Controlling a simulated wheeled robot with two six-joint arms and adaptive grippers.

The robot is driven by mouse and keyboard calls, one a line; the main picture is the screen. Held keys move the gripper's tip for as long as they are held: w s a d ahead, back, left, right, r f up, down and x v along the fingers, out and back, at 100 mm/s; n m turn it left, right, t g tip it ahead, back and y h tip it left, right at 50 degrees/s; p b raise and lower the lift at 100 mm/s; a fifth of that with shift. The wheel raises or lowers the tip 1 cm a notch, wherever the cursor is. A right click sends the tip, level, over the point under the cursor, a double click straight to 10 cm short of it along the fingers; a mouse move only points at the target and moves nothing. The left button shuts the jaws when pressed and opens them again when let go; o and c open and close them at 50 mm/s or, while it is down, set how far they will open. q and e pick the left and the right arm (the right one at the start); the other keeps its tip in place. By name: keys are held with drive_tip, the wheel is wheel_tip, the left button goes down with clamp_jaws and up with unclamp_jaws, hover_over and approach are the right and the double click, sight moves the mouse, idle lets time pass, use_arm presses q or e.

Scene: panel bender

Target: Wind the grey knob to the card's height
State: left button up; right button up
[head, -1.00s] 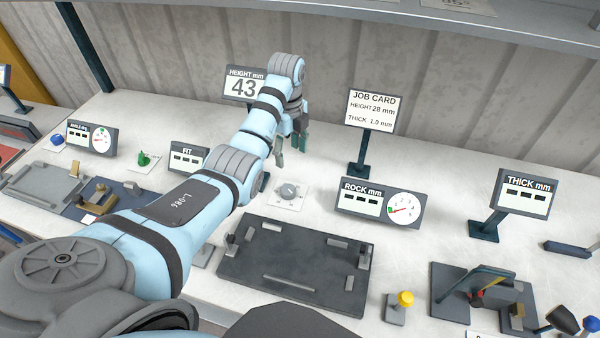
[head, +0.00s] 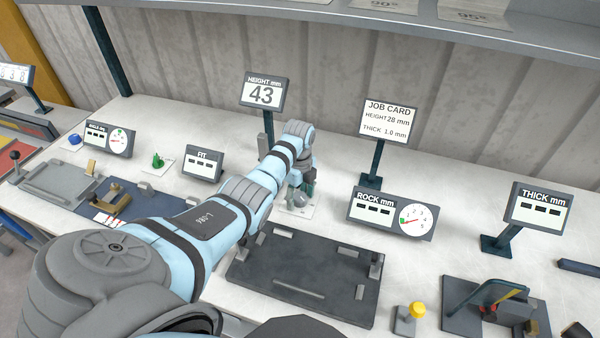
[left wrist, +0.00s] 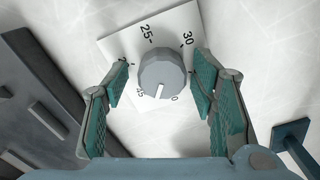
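The grey knob (left wrist: 163,74) sits on a white dial plate (left wrist: 184,21) with numbers including 25 and 30; its white pointer mark faces the lower edge in the left wrist view. In the head view the knob (head: 299,199) is partly hidden by my left gripper (head: 301,187). The left gripper (left wrist: 160,88) is open, its teal-padded fingers on either side of the knob, apart from it. The height display (head: 263,93) reads 43. The job card (head: 387,120) reads height 28 mm, thick 1.0 mm. My right gripper is not in view.
A dark plate with small blocks (head: 302,275) lies in front of the knob. The rock display (head: 391,214) stands to the right, the thick display (head: 538,210) farther right. A yellow button (head: 417,310) is at the front. The fit display (head: 202,164) is left.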

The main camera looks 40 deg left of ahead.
use_arm(q)
drive_tip(key=c, duration=0.9)
drive_tip(key=shift+w+d, duration=0.1)
